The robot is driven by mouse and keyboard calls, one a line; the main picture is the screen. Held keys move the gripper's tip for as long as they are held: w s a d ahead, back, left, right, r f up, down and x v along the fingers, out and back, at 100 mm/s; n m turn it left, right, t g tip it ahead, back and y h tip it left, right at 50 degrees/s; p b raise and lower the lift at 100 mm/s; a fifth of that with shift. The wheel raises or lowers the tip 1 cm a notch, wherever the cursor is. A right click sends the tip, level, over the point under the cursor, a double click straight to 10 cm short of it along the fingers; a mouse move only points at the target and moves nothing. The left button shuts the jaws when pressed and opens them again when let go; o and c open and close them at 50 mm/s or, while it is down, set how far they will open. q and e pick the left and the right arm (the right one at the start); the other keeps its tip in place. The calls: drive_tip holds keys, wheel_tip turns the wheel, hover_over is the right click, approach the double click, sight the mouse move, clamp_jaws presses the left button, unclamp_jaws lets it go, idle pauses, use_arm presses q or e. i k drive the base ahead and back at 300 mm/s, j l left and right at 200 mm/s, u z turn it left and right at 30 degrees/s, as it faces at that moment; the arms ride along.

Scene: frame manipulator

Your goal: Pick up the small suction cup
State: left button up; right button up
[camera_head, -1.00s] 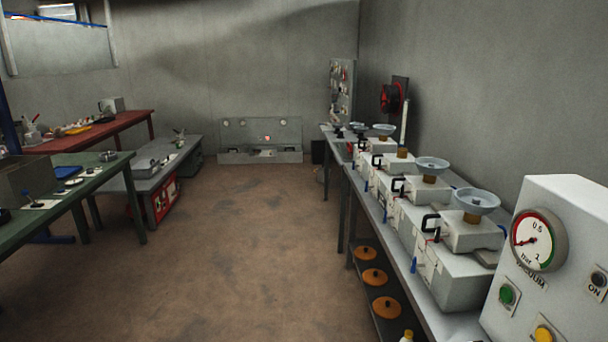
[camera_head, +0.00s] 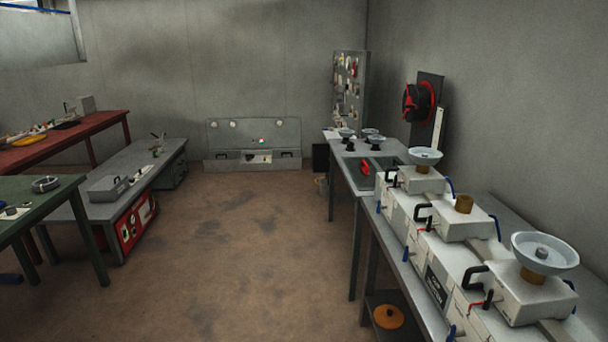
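No thing is clearly marked as the small suction cup. Pale blue-grey cup-shaped dishes stand on the right bench: a large one (camera_head: 544,252) on a brown stub nearest me, and a smaller one (camera_head: 425,156) farther back. Smaller dishes on dark bases, among them one at the left (camera_head: 346,133) and one at the right (camera_head: 375,139), stand at the bench's far end. I cannot tell which of these is the small suction cup. Neither of my grippers is in view.
White boxes (camera_head: 440,222) with black handles line the right bench. A bare brown stub (camera_head: 463,204) stands on one. A green table (camera_head: 40,205), grey table (camera_head: 130,170) and red table (camera_head: 80,130) stand left. The floor (camera_head: 230,240) between is clear.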

sight(346, 136)
drive_tip(key=i, duration=4.6)
